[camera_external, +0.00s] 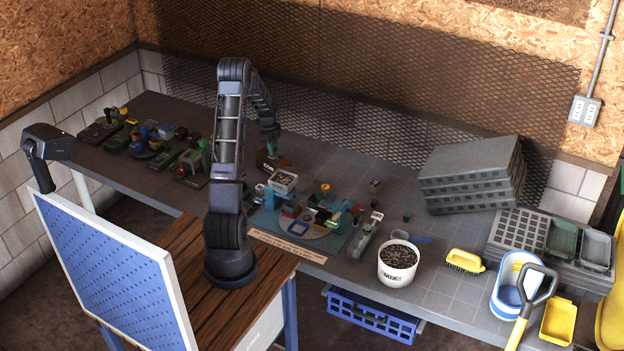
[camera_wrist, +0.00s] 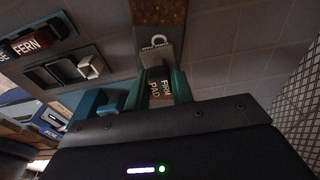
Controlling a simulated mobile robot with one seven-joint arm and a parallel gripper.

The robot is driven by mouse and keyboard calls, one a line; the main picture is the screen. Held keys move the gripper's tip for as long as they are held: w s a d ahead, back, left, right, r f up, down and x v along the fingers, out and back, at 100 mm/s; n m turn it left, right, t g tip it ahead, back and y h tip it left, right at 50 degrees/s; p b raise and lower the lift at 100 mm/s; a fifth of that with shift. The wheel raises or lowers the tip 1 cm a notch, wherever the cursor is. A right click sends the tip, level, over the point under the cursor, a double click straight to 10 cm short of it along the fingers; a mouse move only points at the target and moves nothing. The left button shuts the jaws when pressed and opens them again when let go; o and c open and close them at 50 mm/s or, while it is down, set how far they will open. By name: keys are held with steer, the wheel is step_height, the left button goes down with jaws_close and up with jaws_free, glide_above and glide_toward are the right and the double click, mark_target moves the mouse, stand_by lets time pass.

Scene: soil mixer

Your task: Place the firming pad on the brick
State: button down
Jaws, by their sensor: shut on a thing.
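Whether pad and brick touch is unclear. In the external view my gripper (camera_external: 270,140) points down at the back of the bench, over a small brown block (camera_external: 282,163).
A blue board (camera_external: 338,238) with several small parts stands in front of my gripper. Dark toolsets (camera_external: 150,140) are to the left. A white mix bucket (camera_external: 397,270) and stacked grey trays (camera_external: 470,180) are to the right. The bench behind my gripper is mostly clear.

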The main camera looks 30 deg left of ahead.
steer(key=shift+f, duration=0.1)
steer(key=c, duration=1.2)
jaws_free()
step_height(320, 180, up, 12)
steer(key=a, duration=0.1)
steer(key=s+d+r+n+t+y, duration=0.1)
steer(key=s+d+r+n, duration=0.1)
steer(key=s+d+r, duration=0.3)
steer(key=s+d+r+n, duration=0.2)
steer(key=s+d+r, duration=0.15)
steer(key=r, duration=0.35)
steer(key=s+d+r+n+t, duration=0.1)
steer(key=s+d+r+n, duration=0.4)
steer(key=s, duration=0.6)
steer(key=s+d+r+n+t, duration=0.1)
steer(key=s+d+r+n, duration=0.45)
steer(key=s, duration=0.55)
steer(key=s+d+f+n+t, duration=0.1)
steer(key=s+d, duration=0.4)
steer(key=s, duration=0.7)
steer(key=shift+s+f+n+t, duration=0.3)
steer(key=shift+f+n, duration=0.15)
steer(key=shift+n, duration=0.8)
